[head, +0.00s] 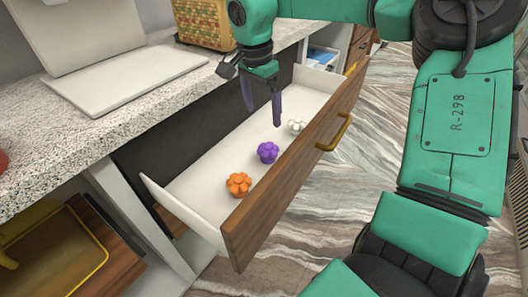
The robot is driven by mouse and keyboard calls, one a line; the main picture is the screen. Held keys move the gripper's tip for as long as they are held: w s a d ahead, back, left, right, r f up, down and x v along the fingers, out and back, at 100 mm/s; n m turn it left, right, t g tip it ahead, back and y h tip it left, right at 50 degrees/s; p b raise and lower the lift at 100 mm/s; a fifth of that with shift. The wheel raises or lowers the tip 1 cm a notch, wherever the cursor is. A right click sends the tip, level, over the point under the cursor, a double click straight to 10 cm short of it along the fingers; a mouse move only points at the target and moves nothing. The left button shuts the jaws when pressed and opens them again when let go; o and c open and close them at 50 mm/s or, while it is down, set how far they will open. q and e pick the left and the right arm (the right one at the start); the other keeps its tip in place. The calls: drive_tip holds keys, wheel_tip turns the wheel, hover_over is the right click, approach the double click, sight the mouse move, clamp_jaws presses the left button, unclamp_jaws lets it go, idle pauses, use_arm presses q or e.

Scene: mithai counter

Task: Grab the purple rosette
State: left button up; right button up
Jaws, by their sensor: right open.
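A purple rosette (268,152) lies on the white floor of an open drawer (205,177), between an orange rosette (239,184) and a white rosette (297,125). My right gripper (263,108) reaches in from above and points down over the drawer. Its two dark fingers are apart with nothing between them. The fingertips are behind and above the purple rosette, not touching it. My left gripper does not show.
The drawer's wooden front (290,165) has a brass handle (334,132). A speckled counter (60,140) overhangs behind the drawer, with a white slab-like device (125,78) and a patterned box (205,22) on it. Another drawer (60,262) with a yellow-edged interior shows at lower left.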

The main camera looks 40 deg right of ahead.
sight(268, 146)
drive_tip(key=f+b, duration=0.1)
drive_tip(key=f, duration=0.3)
drive_tip(key=d+f, duration=0.1)
drive_tip(key=f, duration=0.4)
drive_tip(key=d+f+b, duration=0.1)
drive_tip(key=f, duration=0.4)
drive_tip(key=shift+s+f+b, duration=0.15)
drive_tip(key=shift+f+b, duration=0.1)
drive_tip(key=shift+b, duration=0.05)
drive_tip(key=shift+r, duration=0.1)
drive_tip(key=c, duration=1.4)
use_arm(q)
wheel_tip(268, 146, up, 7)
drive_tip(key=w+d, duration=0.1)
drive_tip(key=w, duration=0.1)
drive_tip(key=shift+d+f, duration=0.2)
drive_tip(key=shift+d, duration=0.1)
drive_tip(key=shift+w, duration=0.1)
use_arm(e)
drive_tip(key=shift+r, duration=0.1)
